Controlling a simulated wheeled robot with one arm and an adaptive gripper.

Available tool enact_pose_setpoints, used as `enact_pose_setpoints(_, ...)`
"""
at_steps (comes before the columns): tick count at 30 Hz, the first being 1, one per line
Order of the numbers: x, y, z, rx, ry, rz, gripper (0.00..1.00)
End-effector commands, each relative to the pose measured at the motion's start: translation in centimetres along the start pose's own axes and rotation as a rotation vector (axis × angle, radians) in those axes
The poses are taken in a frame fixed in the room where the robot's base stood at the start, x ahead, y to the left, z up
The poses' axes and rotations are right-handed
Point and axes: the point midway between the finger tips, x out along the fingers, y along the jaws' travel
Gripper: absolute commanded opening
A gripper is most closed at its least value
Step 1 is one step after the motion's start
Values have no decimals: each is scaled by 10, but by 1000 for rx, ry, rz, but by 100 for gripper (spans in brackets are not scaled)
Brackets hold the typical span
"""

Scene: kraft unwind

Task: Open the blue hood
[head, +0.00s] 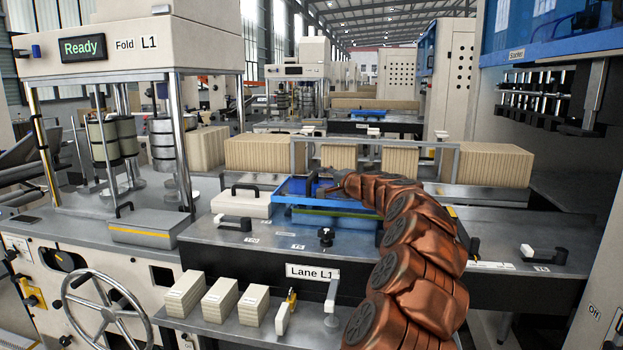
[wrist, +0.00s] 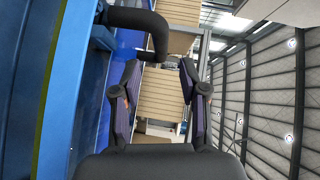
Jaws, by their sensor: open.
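The blue hood (head: 293,188) sits on the machine bed in the middle of the head view, behind the Lane L1 sign. My arm and gripper cover its right part. I cannot tell whether it is raised. In the wrist view, a blue surface (wrist: 30,90) fills the left side, and a black bent handle (wrist: 140,20) stands out from the blue at the top. My gripper (wrist: 160,85) is open, with nothing seen between its fingers. The handle's bent end lies just beyond the fingertips in the picture; contact is not clear. My gripper (head: 335,186) is over the hood in the head view.
A cream cover (head: 243,204) with a black handle is left of the hood. Several paper stacks (head: 220,299) lie on the front shelf. A metal rail (head: 375,142) and larger stacks (head: 265,153) stand behind.

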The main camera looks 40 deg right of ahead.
Motion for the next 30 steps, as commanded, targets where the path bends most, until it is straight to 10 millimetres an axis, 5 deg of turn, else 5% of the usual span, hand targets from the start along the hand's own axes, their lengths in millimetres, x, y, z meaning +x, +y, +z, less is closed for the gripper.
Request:
enact_pose_setpoints(18, 59, 0, 5, -1, -7, 2, 43)
enact_pose_setpoints(30, 68, -2, 6, -1, -7, -1, 43)
